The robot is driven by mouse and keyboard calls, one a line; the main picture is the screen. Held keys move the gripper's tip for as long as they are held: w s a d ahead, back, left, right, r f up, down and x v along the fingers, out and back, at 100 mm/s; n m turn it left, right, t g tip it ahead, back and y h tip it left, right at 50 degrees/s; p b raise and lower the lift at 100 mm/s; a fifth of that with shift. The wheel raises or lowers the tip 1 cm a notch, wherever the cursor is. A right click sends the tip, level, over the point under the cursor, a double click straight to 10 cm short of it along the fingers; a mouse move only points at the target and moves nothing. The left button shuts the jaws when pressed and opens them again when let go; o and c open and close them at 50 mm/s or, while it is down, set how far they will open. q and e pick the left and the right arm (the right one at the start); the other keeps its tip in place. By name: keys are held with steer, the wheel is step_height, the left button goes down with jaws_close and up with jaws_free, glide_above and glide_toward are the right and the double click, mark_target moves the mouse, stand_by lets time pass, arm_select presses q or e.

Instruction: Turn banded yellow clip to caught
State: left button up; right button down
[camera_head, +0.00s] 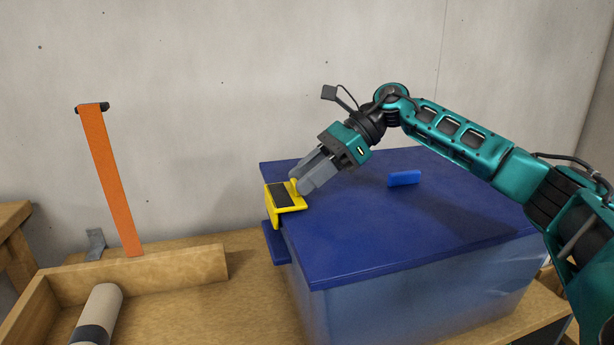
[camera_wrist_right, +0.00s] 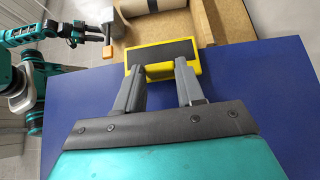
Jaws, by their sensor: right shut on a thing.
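The yellow clip (camera_head: 287,199) with a dark band across its face sits at the left edge of the blue box lid (camera_head: 375,240). It lies over the edge, its front part hanging down above a blue ledge (camera_head: 274,243) on the box's side. My right gripper (camera_head: 298,187) is shut on the clip's yellow bar. In the right wrist view the clip (camera_wrist_right: 163,52) shows its dark face, and the yellow bar is between the fingertips (camera_wrist_right: 161,69). My left gripper (camera_wrist_right: 107,33) shows small in the right wrist view; its jaws are unclear.
A small blue handle (camera_head: 404,178) stands up on the lid. A wooden tray (camera_head: 150,272) holding a banded roll (camera_head: 98,314) is on the bench at left. An orange strap (camera_head: 110,180) hangs on the concrete wall. A grey bracket (camera_head: 95,244) stands behind the tray.

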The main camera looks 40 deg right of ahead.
arm_select(q)
steer(key=shift+s+f, duration=0.15)
arm_select(e)
steer(key=c, duration=0.7)
jaws_free()
arm_select(q)
steer(key=shift+a+r+p, duration=0.2)
steer(key=shift+r+p, duration=0.35)
steer(key=shift+p, duration=0.35)
arm_select(e)
steer(key=v, duration=1.3)
